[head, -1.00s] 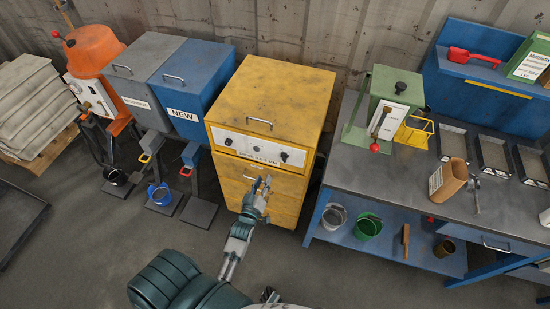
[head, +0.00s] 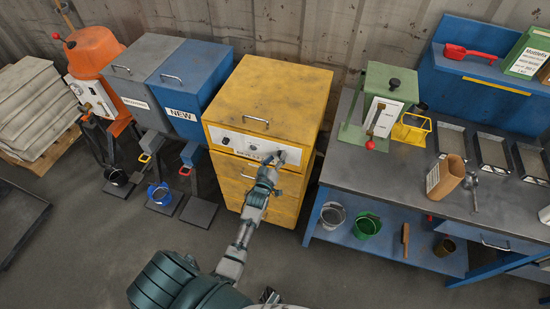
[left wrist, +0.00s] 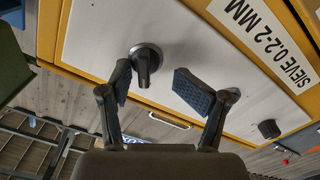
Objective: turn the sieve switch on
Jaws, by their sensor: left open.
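The yellow sieve cabinet (head: 270,95) stands in the middle of the head view, with a white control panel (head: 240,146) across its front. A dark knob (head: 225,141) is at the panel's left. My left gripper (head: 273,160) is at the panel's right part, open and empty, and covers some of it. In the left wrist view, a round dark switch knob (left wrist: 147,62) with a raised grip shows just beyond the open fingers (left wrist: 157,86), nearer the left finger. A smaller knob (left wrist: 268,129) and the sieve label (left wrist: 275,38) are to the right. My right gripper is not seen.
A blue workbench (head: 345,192) with a green device (head: 388,90) stands right of the cabinet. Grey (head: 140,75) and blue (head: 195,85) bins and an orange machine (head: 92,50) are on the left. The floor in front is clear.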

